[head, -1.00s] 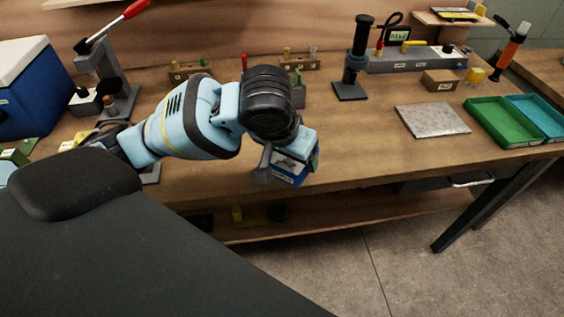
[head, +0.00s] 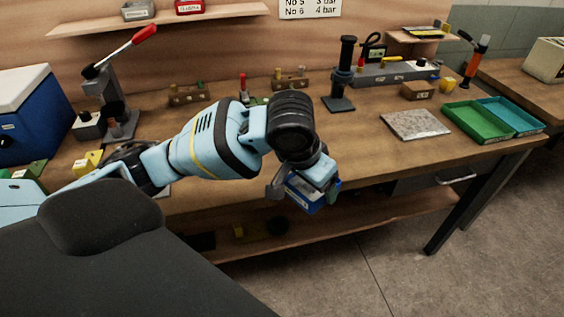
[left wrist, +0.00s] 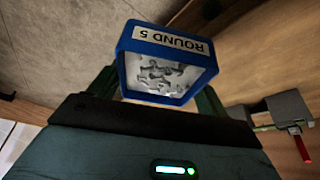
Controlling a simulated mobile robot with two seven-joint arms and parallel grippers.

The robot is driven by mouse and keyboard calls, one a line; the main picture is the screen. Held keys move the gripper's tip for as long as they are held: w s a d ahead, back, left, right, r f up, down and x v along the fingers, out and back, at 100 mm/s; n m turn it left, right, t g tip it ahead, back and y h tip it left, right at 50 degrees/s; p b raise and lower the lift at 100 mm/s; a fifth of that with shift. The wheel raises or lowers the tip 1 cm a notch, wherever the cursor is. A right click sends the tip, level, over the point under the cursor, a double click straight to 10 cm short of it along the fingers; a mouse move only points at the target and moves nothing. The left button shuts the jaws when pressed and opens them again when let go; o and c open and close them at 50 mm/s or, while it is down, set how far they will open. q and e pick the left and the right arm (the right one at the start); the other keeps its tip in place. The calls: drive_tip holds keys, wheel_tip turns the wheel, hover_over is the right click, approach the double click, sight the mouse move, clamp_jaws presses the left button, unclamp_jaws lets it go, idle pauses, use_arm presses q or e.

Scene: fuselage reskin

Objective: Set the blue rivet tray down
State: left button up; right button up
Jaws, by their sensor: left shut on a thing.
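The blue rivet tray (head: 307,197) is held by my left gripper (head: 301,187) in front of the bench's front edge, above the floor side. In the left wrist view the blue tray (left wrist: 201,82) shows a "ROUND 5" label and several silver rivets inside. My left gripper's fingers (left wrist: 160,92) are shut on it, one at each side. In the head view the wrist hides part of the tray. My right gripper is in neither view.
The wooden bench (head: 365,150) has clear top to the right of my wrist. A grey speckled plate (head: 415,124), a green tray (head: 477,122) and a teal tray (head: 512,115) lie at its right. A black stand (head: 340,80) stands behind. A blue cooler (head: 30,125) is at left.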

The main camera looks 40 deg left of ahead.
use_arm(q)
drive_tip(key=w+d+m+h, duration=0.1)
drive_tip(key=w+m+h, duration=0.1)
drive_tip(key=w+m, duration=0.35)
drive_tip(key=shift+g, duration=0.3)
drive_tip(key=w+a, duration=0.1)
drive_tip(key=a, duration=0.3)
drive_tip(key=w+a+f, duration=0.1)
drive_tip(key=a, duration=0.4)
drive_tip(key=w+a+f, duration=0.1)
drive_tip(key=a, duration=0.4)
drive_tip(key=shift+w, duration=0.15)
drive_tip(key=shift+a, duration=0.1)
drive_tip(key=shift+w+a+f, duration=0.1)
drive_tip(key=shift+w+a, duration=0.05)
drive_tip(key=shift+a, duration=0.2)
drive_tip(key=shift+a+f, duration=0.15)
drive_tip(key=shift+f, duration=1.6)
drive_tip(key=shift+f, duration=0.15)
drive_tip(key=o, duration=1.1)
